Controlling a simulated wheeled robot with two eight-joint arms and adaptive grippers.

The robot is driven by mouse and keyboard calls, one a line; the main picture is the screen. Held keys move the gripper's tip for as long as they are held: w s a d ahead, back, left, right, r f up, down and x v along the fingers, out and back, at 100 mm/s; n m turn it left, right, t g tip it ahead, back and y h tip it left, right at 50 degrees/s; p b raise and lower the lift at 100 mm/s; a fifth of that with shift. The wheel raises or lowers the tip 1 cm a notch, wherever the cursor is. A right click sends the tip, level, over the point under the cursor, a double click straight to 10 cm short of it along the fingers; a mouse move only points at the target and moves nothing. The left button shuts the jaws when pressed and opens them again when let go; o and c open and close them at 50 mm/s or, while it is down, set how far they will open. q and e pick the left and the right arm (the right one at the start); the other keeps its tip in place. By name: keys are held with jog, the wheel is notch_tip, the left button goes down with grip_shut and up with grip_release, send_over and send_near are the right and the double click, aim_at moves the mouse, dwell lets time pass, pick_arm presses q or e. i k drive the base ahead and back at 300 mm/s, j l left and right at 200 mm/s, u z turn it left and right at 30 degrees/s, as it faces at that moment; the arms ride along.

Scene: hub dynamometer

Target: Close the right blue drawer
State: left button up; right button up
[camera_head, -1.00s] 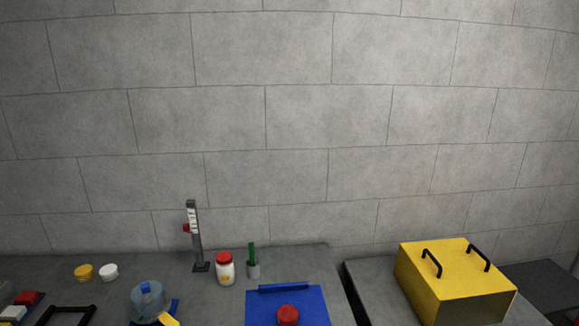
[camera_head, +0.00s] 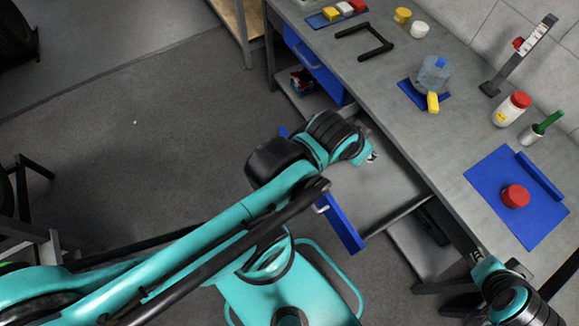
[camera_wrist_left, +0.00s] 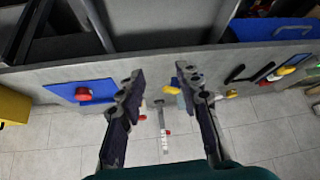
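The right blue drawer (camera_head: 343,222) stands pulled out from under the grey workbench in the head view. A light handle (camera_head: 321,208) is on its front. My left arm crosses above it and hides the middle of its front.
The left blue drawer (camera_head: 310,65) is flush under the bench (camera_head: 440,130). On the bench are a blue mat (camera_head: 490,185) with a red-topped item, a red-lidded jar (camera_head: 511,109) and a clear vessel (camera_head: 433,76). Free floor lies at the left.

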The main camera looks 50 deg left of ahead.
aim_at(361, 201)
jog(key=k+j+u, duration=0.1)
jog(key=u, duration=1.05)
jog(key=k+l+z, duration=0.1)
jog(key=k+l, duration=0.35)
jog(key=k+l+z, duration=0.15)
jog(key=k+l, duration=0.25)
jog(key=l, duration=0.15)
